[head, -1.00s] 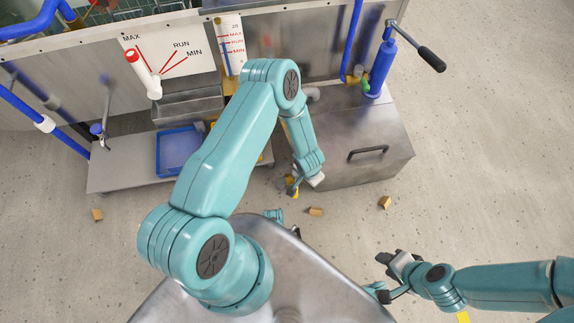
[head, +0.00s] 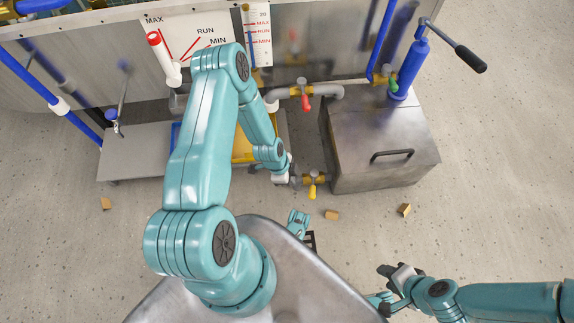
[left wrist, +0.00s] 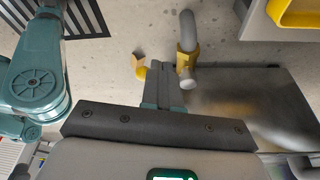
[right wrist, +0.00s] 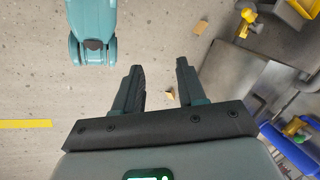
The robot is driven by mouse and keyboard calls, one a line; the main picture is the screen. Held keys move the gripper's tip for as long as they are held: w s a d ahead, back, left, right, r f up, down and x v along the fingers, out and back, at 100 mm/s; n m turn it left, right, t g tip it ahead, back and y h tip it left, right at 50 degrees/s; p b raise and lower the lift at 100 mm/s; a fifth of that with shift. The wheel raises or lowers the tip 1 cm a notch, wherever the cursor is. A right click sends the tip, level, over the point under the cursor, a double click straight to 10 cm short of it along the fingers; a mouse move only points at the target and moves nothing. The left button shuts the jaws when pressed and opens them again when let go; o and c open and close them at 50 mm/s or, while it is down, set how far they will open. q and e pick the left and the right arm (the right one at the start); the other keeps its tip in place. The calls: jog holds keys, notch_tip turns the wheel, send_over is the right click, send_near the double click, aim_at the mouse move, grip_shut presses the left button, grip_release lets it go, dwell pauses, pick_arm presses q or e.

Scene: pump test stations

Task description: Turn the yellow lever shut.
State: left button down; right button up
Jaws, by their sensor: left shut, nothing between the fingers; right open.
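The yellow lever (head: 312,191) hangs from a brass valve (head: 315,180) on a low pipe beside the steel box, pointing toward the picture's bottom. My left gripper (head: 290,179) is shut and empty, just left of the valve. In the left wrist view, its closed fingers (left wrist: 164,70) lie between the yellow lever (left wrist: 144,72) and the valve body (left wrist: 187,60); I cannot tell if they touch. In the right wrist view the yellow lever (right wrist: 248,15) shows at the top. My right gripper (head: 384,272) is open and empty, away at lower right; its fingers (right wrist: 160,85) stand apart.
A valve with a red lever (head: 306,103) sits on the pipe behind. The steel box (head: 385,140) with a blue hand pump (head: 409,70) stands right of the yellow lever. Wood blocks (head: 332,214) lie on the floor.

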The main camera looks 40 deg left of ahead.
pick_arm(q)
jog(key=w+d+f+b, duration=0.2)
jog(key=w+d+f, duration=0.1)
jog(key=d+f, duration=0.1)
jog(key=shift+f, duration=0.2)
pick_arm(e)
jog(key=f, duration=0.1)
jog(key=w+f, duration=0.2)
jog(key=shift+d+f+t, duration=0.15)
jog(key=shift+d+t, duration=0.2)
jog(key=shift+t, duration=0.05)
pick_arm(q)
jog(key=shift+w+d+n, duration=0.2)
jog(key=shift+d+n, duration=0.85)
jog(key=shift+n, duration=0.05)
pick_arm(e)
jog(key=shift+s+r, duration=0.15)
jog(key=shift+r, duration=0.1)
pick_arm(q)
jog(key=shift+a, duration=0.1)
